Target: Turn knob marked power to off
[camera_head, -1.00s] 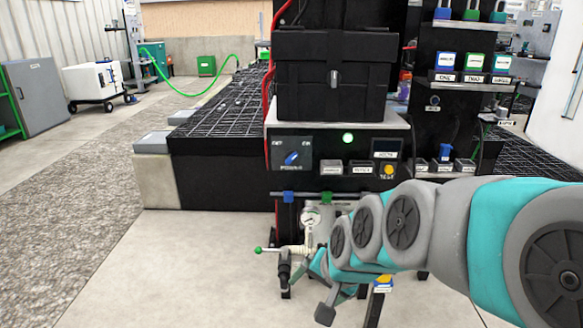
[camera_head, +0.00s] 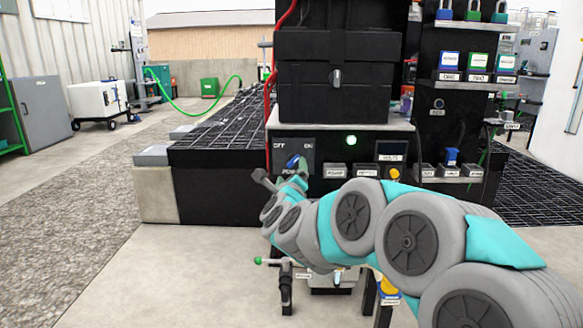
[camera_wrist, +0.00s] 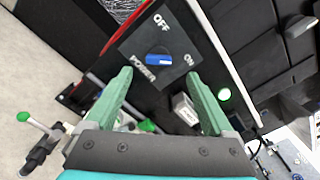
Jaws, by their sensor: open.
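The blue power knob (camera_head: 293,161) sits on a dark square plate (camera_head: 308,150) at the left of the black front panel. The plate reads OFF at upper left, ON at upper right and POWER below. In the wrist view the knob (camera_wrist: 158,60) lies ahead, between and beyond the fingertips, and its pointer direction is hard to tell. My gripper (camera_wrist: 163,80) is open, with its two green fingers spread and nothing between them. In the head view my gripper (camera_head: 290,178) is just in front of the plate and hides its lower part.
A green-handled valve (camera_head: 285,275) stands below. A black case (camera_head: 334,80) sits on top.

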